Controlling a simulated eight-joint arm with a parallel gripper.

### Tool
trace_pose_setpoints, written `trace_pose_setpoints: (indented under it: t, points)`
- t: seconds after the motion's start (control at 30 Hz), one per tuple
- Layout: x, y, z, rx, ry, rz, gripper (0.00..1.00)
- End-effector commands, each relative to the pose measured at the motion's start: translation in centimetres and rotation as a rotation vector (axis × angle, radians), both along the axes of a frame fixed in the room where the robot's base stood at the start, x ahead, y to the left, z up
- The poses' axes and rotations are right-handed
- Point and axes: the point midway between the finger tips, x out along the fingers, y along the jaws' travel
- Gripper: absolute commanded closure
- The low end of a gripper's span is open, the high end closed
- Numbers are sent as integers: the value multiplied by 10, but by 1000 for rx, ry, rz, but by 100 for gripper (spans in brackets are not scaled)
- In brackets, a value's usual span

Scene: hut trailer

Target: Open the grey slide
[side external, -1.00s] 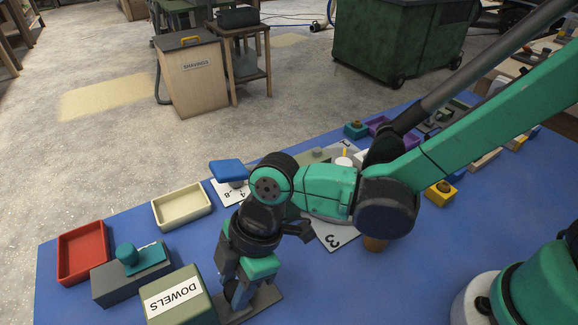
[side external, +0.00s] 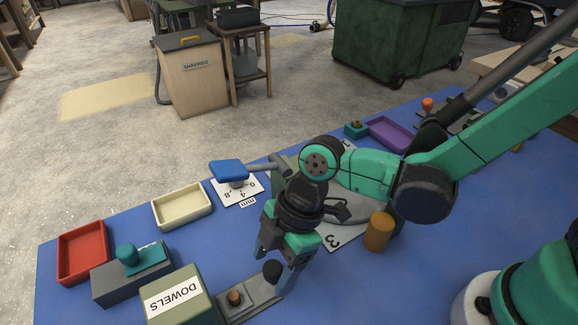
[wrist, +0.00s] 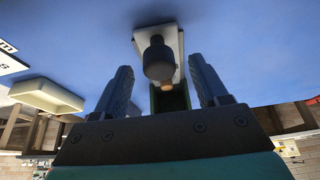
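The grey slide (side external: 258,291) extends right from the green box labelled DOWELS (side external: 180,298). A dark knob (side external: 272,272) stands near its right end. A brown peg (side external: 235,297) shows between the knob and the box. My gripper (side external: 277,265) is over the right end of the slide, with its fingers apart around the knob. In the wrist view the fingers of my gripper (wrist: 163,90) are spread, with the dark knob (wrist: 158,60) between their lines and visible gaps on both sides. The peg (wrist: 167,85) shows just behind the knob.
A dark grey block (side external: 130,280) with a teal knob (side external: 128,252) stands left of the box. Red (side external: 83,252) and cream (side external: 182,207) trays lie behind. A brown cylinder (side external: 379,232) stands right of my gripper. The blue table (side external: 340,295) is clear in front.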

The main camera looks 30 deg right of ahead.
Motion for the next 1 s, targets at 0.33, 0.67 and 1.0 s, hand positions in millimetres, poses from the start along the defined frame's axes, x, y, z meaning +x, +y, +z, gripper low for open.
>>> trace_pose_setpoints:
  t: [0.33, 0.67, 1.0]
  points:
    - [0, -8, 19, -1, -1, -1, 33]
    - [0, -20, 49, 0, -1, -1, 33]
    - [0, -22, 52, 0, 0, 0, 33]
